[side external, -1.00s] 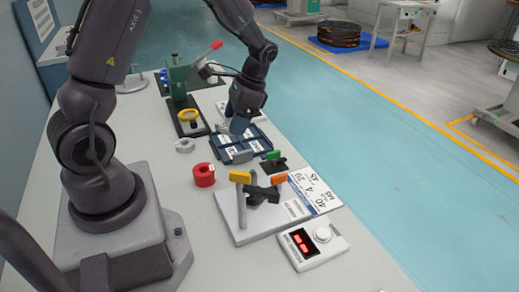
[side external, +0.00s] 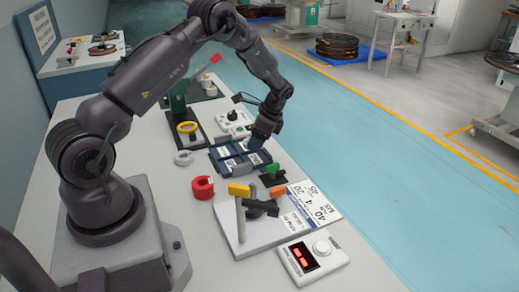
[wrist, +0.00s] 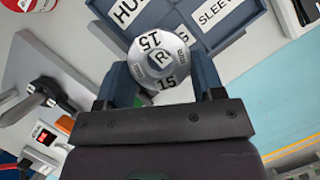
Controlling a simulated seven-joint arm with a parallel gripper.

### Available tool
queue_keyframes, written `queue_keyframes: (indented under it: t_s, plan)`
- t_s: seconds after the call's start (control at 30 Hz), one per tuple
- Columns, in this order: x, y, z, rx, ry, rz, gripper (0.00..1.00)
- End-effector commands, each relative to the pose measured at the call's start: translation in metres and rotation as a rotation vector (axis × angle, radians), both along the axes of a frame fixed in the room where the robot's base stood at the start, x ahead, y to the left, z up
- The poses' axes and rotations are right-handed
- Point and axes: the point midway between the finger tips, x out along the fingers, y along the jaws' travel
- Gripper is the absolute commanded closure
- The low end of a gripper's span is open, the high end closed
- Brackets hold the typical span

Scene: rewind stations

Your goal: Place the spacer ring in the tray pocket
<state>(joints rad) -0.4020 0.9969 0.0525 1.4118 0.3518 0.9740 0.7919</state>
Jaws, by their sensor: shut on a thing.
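The spacer ring (wrist: 174,53) is a pale grey disc marked 15 on two sides, with a letter R showing at its middle. In the wrist view, my gripper (wrist: 162,72) has its two blue fingers around it and is shut on it. The dark blue tray (side external: 228,168) has several labelled pockets; in the wrist view the tray (wrist: 215,50) lies beyond the ring, with HU and SLEEVE lettering readable. In the side view my gripper (side external: 258,145) is at the tray's right part. The ring is hidden there, and its height over the tray is unclear.
A grey ring (side external: 184,158) and a red ring (side external: 203,188) lie left of the tray. A stand with a yellow ring (side external: 187,128) is behind left.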

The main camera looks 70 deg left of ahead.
Motion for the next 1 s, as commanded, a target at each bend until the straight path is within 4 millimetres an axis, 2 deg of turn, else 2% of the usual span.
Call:
queue_keyframes:
  t_s: [0.2,0.43,1.0]
  plan:
    - [0.01,0.006,-0.014,0.0,0.0,0.001,0.67]
    - [0.011,0.007,-0.043,0.0,0.001,0.001,0.67]
    - [0.011,0.007,-0.055,0.0,0.0,0.001,0.67]
